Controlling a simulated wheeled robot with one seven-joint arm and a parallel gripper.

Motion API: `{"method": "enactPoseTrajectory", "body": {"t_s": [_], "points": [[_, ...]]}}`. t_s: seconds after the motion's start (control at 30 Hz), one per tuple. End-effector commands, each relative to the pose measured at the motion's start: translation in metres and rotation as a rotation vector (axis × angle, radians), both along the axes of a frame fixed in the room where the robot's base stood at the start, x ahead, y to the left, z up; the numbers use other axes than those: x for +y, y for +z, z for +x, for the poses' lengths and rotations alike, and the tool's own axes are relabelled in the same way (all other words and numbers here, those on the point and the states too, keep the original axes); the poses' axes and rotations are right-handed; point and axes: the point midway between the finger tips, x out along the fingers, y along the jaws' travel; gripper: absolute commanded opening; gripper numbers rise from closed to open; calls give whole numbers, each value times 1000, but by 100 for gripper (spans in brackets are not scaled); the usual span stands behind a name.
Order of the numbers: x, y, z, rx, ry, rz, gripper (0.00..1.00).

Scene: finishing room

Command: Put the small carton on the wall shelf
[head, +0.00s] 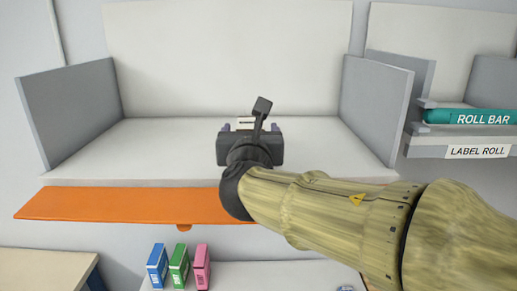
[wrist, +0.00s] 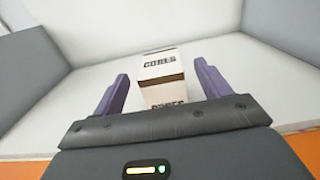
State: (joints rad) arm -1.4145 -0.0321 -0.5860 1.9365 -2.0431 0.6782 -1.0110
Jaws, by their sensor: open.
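The small carton, white and tan with dark lettering reading "CORES", shows in the wrist view (wrist: 161,68) between my fingers. In the head view only a little of the carton (head: 245,122) shows beyond my gripper. It appears to stand on the pale wall shelf (head: 150,148), but its lower part is hidden by my gripper. My gripper (head: 249,128) is open over the shelf. Its purple fingers lie to the left and right of the carton, with visible gaps in the wrist view (wrist: 161,72).
Grey side panels (head: 75,112) and (head: 376,103) bound the shelf, with an orange flap (head: 120,204) at its front. Blue (head: 157,266), green (head: 179,264) and pink boxes (head: 202,266) stand below. A teal roll (head: 470,117) lies on another shelf at right. The shelf's left part is clear.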

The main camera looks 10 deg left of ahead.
Motion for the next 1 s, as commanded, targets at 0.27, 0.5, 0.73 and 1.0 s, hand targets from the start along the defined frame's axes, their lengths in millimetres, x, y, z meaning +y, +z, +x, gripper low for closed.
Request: {"method": "enactPoseTrajectory", "body": {"t_s": [0.27, 0.5, 0.73, 1.0], "points": [[-11, -2, -45, 1, 2, 3, 76], [-15, -1, -61, 1, 0, -1, 76], [-15, 0, -61, 1, 0, -2, 76], [-14, 0, -61, 1, 0, -1, 76]]}}
